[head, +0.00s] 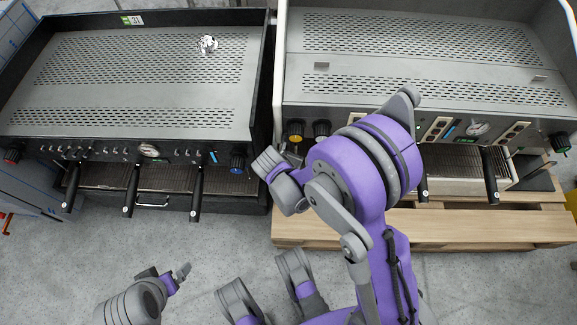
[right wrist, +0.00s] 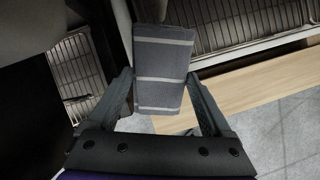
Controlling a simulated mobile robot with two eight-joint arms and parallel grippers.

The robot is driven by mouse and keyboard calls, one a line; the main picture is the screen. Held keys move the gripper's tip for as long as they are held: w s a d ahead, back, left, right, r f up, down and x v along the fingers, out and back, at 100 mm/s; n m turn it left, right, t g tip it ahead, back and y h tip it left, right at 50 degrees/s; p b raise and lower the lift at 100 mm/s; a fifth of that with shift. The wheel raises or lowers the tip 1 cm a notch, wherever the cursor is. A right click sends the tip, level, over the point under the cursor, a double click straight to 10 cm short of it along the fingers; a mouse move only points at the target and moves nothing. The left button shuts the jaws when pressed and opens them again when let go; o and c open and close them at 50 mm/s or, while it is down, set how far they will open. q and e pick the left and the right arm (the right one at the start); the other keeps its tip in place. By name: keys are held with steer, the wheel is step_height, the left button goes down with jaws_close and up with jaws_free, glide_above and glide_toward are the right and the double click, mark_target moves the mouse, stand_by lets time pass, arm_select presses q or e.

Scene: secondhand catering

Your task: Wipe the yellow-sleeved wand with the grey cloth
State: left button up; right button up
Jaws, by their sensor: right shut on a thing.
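The grey cloth (right wrist: 162,70) has pale stripes and hangs between the fingers of my right gripper (right wrist: 160,92), which is shut on it. In the head view my right arm reaches to the left front of the right-hand coffee machine (head: 400,90); that gripper's fingertips are hidden there. A yellow-ringed knob (head: 295,131) sits on this machine's front, just above my wrist. I cannot make out the yellow-sleeved wand in either view. My left gripper (head: 180,274) is low at the bottom left, away from both machines; its jaw opening is unclear.
A second coffee machine (head: 140,75) stands at the left, with several black handles along its front and a small black-and-white object (head: 207,43) on top. A wooden pallet (head: 470,228) lies under the right machine. The grey floor (head: 100,245) in front is mostly clear.

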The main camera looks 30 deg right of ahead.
steer(key=shift+s+a+f, duration=0.15)
steer(key=shift+a, duration=0.65)
steer(key=shift+s+a, duration=0.6)
steer(key=shift+a, duration=0.15)
arm_select(q)
steer(key=shift+a+f+b, duration=0.35)
steer(key=shift+f, duration=0.05)
arm_select(e)
steer(key=shift+s+a, duration=0.25)
steer(key=shift+s, duration=0.4)
steer(key=shift+s+a, duration=0.2)
steer(key=shift+s, duration=0.4)
steer(key=shift+s+a, duration=0.25)
steer(key=shift+s, duration=0.4)
arm_select(q)
steer(key=shift+s, duration=0.1)
arm_select(e)
steer(key=shift+s, duration=0.1)
